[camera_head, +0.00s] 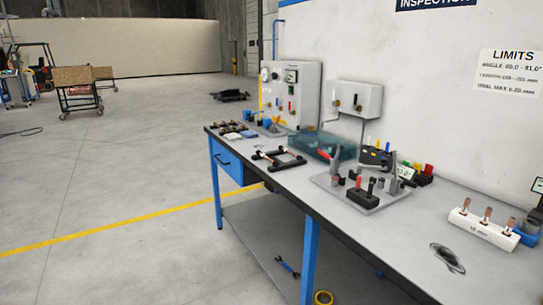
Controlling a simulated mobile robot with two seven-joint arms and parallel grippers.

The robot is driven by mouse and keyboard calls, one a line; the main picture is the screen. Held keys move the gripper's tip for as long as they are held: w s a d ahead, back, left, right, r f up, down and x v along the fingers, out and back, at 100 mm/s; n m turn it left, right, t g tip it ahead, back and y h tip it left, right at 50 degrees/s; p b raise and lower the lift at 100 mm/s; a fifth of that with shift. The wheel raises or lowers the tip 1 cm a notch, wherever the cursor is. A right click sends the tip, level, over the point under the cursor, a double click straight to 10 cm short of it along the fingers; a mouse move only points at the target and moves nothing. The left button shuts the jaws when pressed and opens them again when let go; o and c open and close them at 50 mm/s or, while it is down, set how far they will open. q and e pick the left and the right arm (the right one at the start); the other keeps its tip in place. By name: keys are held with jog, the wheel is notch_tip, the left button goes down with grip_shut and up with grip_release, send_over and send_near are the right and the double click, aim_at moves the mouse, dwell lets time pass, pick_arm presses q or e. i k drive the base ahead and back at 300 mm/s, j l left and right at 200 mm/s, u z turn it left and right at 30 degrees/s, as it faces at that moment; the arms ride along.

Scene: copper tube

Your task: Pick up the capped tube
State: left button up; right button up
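I cannot make out for certain which thing is the capped tube. A small dark stand (279,159) on the workbench (240,175) carries what look like thin copper-coloured pieces lying across it. At the right, a white block (484,228) holds three short upright copper pieces (486,214). Any caps are too small to tell. Neither my left nor my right gripper is in view, and nothing is seen being held.
A grey plate with a black fixture (363,198) stands mid-bench. Behind it are a teal tray (322,146) and black holders with coloured handles (423,175). A dark oval item (447,258) lies near the front right. A wall panel (291,93) rises behind.

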aim_at(275, 164)
jog(key=i+z, duration=0.15)
jog(key=z, duration=0.35)
jog(key=j+z, duration=0.2)
jog(key=z, duration=0.3)
jog(key=i+j+z, duration=0.2)
jog(key=j+z, duration=0.15)
jog(key=j, duration=0.15)
jog(key=i+j+z, duration=0.2)
jog(key=i+j, duration=0.1)
jog(key=j, duration=0.35)
jog(key=i+j+z, duration=0.15)
jog(key=j, duration=0.75)
jog(key=i+j+z, duration=0.1)
jog(key=j, duration=0.4)
